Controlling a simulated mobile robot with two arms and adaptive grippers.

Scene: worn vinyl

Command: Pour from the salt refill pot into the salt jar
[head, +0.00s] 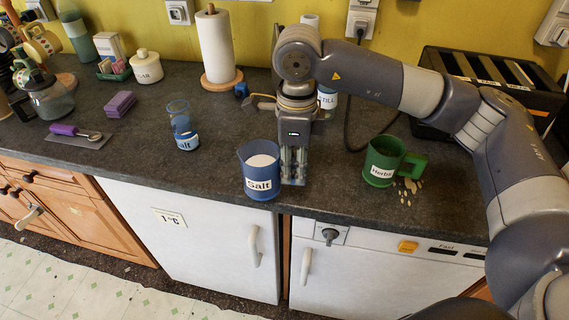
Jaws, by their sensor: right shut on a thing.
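The salt refill pot (258,187) is a blue mug-like pot labelled "Salt", filled near its rim with white salt. It is upright at the front edge of the counter. My right gripper (293,176) points down at the pot's right side and is shut on it, probably at the handle, which the fingers hide. The salt jar (179,115) is a narrower clear blue vessel with a "Salt" label, standing upright to the left and farther back. I cannot tell what is in it. My left gripper is not in view.
The dark counter (215,165) is clear between jar and pot.

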